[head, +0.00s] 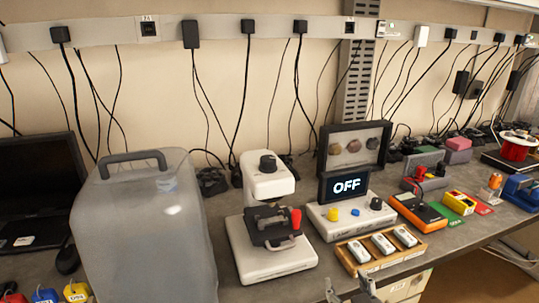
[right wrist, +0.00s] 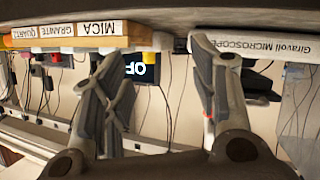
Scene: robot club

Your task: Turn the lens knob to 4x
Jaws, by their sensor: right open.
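The white microscope (head: 268,251) stands near the middle of the bench in the head view. A black round knob (head: 268,163) sits on top of its head, which I take for the lens knob; no magnification mark is readable. A black stage (head: 270,230) with a red knob (head: 296,217) sits below the head. My right gripper (head: 350,288) is at the bottom of the head view, open and empty, in front of the bench and apart from the microscope. Its open fingers (right wrist: 157,62) fill the upside-down right wrist view. The microscope's name label (right wrist: 243,47) shows there too. My left gripper is not in view.
A lamp box (head: 345,218) with an OFF display (head: 346,186) stands right of the microscope. A wooden tray (head: 402,258) of sample slides lies at the front edge. A large grey translucent container (head: 140,240) stands close on the left. Cables hang behind.

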